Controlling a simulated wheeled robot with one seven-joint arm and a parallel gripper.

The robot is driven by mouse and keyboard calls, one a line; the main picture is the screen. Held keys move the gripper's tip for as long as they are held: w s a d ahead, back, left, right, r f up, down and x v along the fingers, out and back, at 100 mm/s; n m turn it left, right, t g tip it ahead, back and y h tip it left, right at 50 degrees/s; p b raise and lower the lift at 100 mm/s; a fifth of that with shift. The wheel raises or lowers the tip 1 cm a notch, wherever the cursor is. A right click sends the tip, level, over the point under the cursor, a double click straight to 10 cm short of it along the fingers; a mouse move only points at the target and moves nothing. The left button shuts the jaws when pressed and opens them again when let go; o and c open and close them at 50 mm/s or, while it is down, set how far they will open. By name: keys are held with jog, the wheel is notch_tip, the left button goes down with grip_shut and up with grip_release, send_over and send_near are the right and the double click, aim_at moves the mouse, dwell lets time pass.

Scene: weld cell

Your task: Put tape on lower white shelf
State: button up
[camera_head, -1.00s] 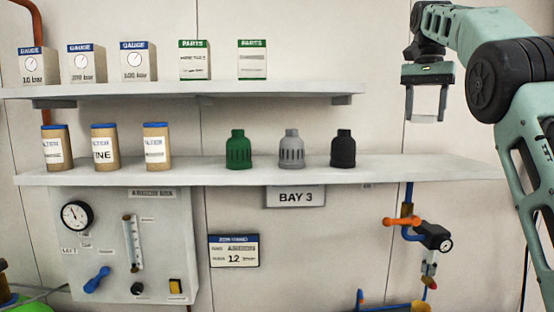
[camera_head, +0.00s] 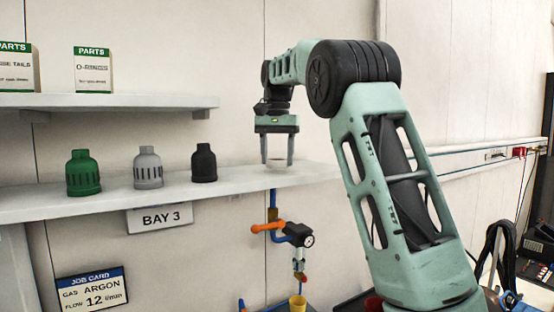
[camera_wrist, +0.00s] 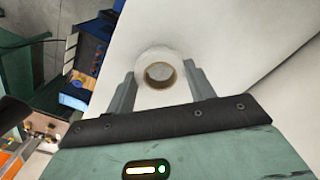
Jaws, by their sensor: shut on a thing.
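The tape is a white roll with a brown inner core; the wrist view shows it (camera_wrist: 143,62) between my two fingers, seen down its hole. In the head view the tape (camera_head: 277,166) is a small pale shape between the fingertips, at the right end of the lower white shelf (camera_head: 236,182). My gripper (camera_head: 277,161) points down and is shut on the tape; it also shows in the wrist view (camera_wrist: 158,82). The tape is at or just above the shelf top; I cannot tell whether it touches.
Green (camera_head: 83,174), grey (camera_head: 148,168) and black (camera_head: 204,163) bottle-shaped parts stand left of my gripper on the lower shelf. The upper shelf (camera_head: 120,101) holds parts boxes (camera_head: 92,72) and ends left of my gripper. An orange-handled valve (camera_head: 268,227) hangs below the shelf.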

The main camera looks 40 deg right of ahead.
jog(key=shift+f, duration=0.65)
jog(key=shift+f, duration=0.15)
jog(key=o, duration=0.9)
jog(key=shift+o, duration=0.2)
notch_tip(320, 180, up, 8)
jog(key=shift+f, duration=0.1)
